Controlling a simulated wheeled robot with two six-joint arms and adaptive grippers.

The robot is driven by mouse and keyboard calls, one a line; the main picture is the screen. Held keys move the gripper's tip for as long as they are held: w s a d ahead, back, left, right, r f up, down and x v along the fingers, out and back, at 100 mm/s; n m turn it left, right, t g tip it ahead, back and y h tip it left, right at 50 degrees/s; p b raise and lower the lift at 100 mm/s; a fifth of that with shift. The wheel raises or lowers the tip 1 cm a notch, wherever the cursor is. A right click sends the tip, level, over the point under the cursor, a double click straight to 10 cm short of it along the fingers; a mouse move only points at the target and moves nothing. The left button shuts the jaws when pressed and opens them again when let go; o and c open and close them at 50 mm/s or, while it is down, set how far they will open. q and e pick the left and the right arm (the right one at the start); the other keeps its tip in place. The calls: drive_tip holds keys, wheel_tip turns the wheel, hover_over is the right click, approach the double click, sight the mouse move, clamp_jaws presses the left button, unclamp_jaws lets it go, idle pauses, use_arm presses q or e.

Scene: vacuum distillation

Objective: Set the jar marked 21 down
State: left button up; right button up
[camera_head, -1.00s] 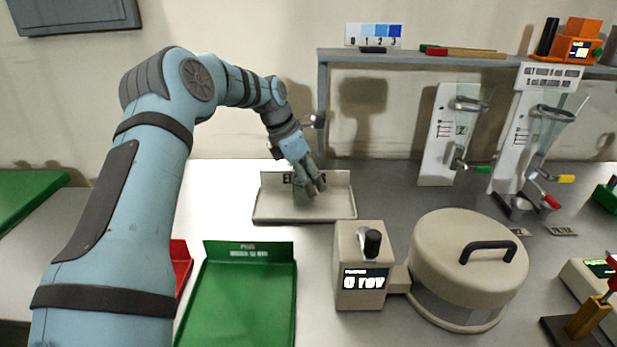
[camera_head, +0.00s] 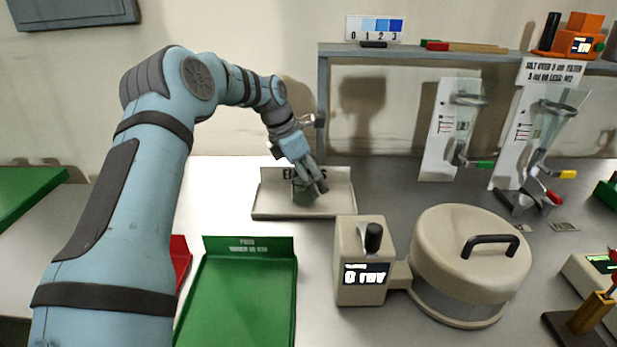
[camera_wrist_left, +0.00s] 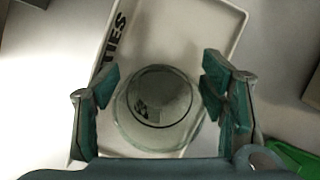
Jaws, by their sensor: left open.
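A clear glass jar (camera_wrist_left: 160,112) stands on the white tray (camera_wrist_left: 228,22) in the left wrist view, seen from above. It has a small dark marking that I cannot read. My left gripper (camera_wrist_left: 160,90) is open, with one finger on each side of the jar and visible gaps between fingers and glass. In the head view the left gripper (camera_head: 311,187) is low over the tray (camera_head: 262,208), and its fingers hide most of the jar. My right gripper is not in view.
A green tray (camera_head: 240,290) and part of a red tray (camera_head: 180,258) lie nearer. A beige control box (camera_head: 350,235) and a lidded round machine (camera_head: 455,245) stand to the right. A shelf (camera_head: 420,55) and white stands with funnels (camera_head: 455,120) are behind. Bench left of the white tray is clear.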

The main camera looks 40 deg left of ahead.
use_arm(q)
drive_tip(key=v, duration=1.2)
